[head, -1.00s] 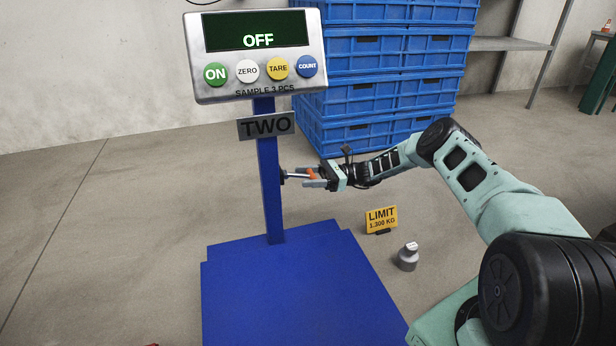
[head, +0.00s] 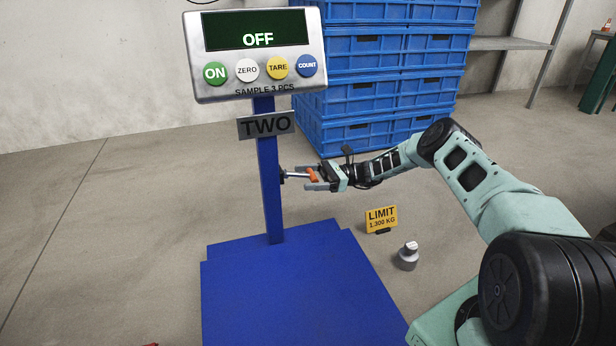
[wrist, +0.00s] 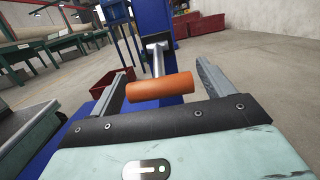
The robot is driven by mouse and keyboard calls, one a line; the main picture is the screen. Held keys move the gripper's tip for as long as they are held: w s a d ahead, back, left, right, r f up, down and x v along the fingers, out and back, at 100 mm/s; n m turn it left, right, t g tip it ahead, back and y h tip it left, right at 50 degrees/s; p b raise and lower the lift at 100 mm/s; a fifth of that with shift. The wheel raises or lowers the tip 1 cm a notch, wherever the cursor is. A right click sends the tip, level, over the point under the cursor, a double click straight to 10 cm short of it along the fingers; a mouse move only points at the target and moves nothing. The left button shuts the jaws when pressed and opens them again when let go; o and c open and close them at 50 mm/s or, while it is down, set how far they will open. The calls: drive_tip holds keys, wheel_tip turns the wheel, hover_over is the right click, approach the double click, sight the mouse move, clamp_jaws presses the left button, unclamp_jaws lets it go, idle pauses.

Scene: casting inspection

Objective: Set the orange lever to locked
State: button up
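The orange lever (head: 313,175) sticks out on a metal shaft from the right side of the blue scale column (head: 271,190). In the wrist view the lever's orange grip (wrist: 160,87) lies crosswise, slightly tilted, at the end of its metal shaft (wrist: 157,58). My gripper (head: 311,177) is at the lever; in the wrist view its two fingers (wrist: 163,82) stand wide apart, one on each side of the orange grip, with gaps to both of its ends. No locked or unlocked marking is readable.
The scale display (head: 257,40) reads OFF above a TWO sign (head: 266,124). The blue platform (head: 290,290) is bare. A yellow LIMIT sign (head: 381,219) and a grey weight (head: 408,257) stand on the floor to the right. Blue crates (head: 385,85) are stacked behind.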

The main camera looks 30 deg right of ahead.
drive_tip(key=shift+r, duration=0.15)
drive_tip(key=shift+d, duration=0.2)
drive_tip(key=b+v, duration=0.3)
drive_tip(key=v, duration=1.4)
drive_tip(key=shift+f, duration=0.2)
